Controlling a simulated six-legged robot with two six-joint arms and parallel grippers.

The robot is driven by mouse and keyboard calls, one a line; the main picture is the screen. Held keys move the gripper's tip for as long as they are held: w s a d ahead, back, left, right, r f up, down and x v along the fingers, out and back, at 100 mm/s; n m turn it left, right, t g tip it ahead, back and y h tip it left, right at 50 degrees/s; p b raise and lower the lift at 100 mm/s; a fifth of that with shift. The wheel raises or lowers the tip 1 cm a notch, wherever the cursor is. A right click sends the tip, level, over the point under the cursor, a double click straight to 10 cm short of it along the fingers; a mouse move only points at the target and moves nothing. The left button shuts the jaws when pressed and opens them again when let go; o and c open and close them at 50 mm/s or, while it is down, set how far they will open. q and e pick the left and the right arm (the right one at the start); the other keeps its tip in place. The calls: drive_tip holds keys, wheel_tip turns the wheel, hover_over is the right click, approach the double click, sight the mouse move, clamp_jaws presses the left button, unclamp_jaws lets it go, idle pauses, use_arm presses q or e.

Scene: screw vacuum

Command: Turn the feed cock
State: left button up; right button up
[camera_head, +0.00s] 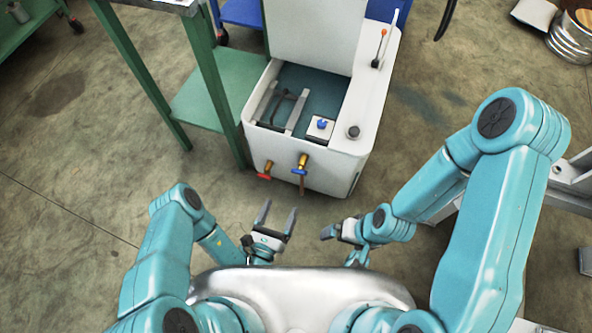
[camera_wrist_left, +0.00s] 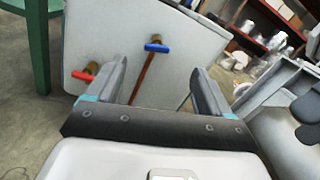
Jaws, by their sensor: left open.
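Two brass cocks stick out of the front wall of the white machine (camera_head: 340,165). One has a blue handle (camera_head: 299,172) and a thin brown pipe hanging below it. The other, to its left and lower, has a red handle (camera_head: 264,177). My left gripper (camera_head: 279,210) is open and empty, below and in front of the blue-handled cock, apart from it. In the left wrist view the blue handle (camera_wrist_left: 157,47) shows beyond the gap between the fingers (camera_wrist_left: 158,78), and the red handle (camera_wrist_left: 83,77) lies left of them. My right gripper (camera_head: 328,232) is farther right, its jaws unclear.
A green table (camera_head: 208,95) stands left of the machine, its legs near the machine's side. The machine's open top holds a small white box with a blue knob (camera_head: 321,124); a red-tipped lever (camera_head: 380,45) stands at the right. Floor in front is clear.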

sight(298, 173)
use_arm(q)
drive_tip(key=shift+n, duration=0.3)
drive_tip(key=b+x, duration=0.1)
drive_tip(key=x, duration=0.3)
drive_tip(key=f+b+x, duration=0.1)
drive_tip(key=x, duration=0.4)
drive_tip(key=f+b+x, duration=0.1)
drive_tip(key=b+x, duration=0.1)
drive_tip(key=x, duration=0.2)
drive_tip(key=shift+w+d, duration=0.2)
drive_tip(key=shift+d, duration=0.1)
drive_tip(key=shift+w+d+r, duration=0.1)
drive_tip(key=shift+w+d, duration=0.1)
drive_tip(key=shift+w, duration=0.45)
